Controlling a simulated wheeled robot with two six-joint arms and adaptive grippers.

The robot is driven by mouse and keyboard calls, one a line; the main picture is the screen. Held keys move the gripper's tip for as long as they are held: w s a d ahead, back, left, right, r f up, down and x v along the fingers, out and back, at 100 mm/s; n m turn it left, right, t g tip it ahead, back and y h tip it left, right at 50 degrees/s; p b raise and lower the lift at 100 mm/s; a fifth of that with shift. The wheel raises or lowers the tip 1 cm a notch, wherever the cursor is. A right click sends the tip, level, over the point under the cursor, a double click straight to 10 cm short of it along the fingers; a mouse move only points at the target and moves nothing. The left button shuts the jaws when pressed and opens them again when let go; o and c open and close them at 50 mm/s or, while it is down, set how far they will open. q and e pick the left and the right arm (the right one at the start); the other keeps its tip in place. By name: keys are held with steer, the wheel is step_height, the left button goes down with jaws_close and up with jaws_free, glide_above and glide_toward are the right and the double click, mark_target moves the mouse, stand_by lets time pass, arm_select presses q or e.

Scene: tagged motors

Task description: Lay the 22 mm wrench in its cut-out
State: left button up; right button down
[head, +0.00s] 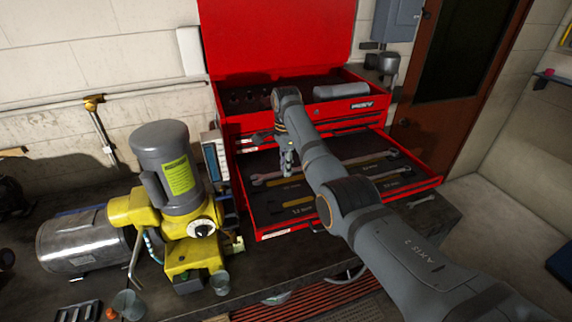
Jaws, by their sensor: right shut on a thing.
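The open drawer (276,226) of the red tool chest has a dark insert with wrench cut-outs and pale size labels, too small to read surely. A long wrench (268,179) lies across it, its open end left and its other end by the drawer's right side. My right gripper (288,172) points down at the left part of this wrench and is shut on it. I cannot tell if the wrench is seated or slightly raised, and its size mark is not legible. My right arm hides the drawer's middle. My left gripper is out of view.
Another wrench (386,177) lies at the drawer's right. A small metal piece (421,200) lies on the bench right of the drawer. A yellow and grey motor pump (172,200) stands left of the chest. The chest's red lid (280,35) is raised.

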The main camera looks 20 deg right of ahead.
steer(key=shift+w+f, duration=0.1)
steer(key=shift+f, duration=0.25)
stand_by(0.4)
stand_by(0.4)
steer(key=shift+f, duration=0.55)
steer(key=c, duration=1.2)
jaws_free()
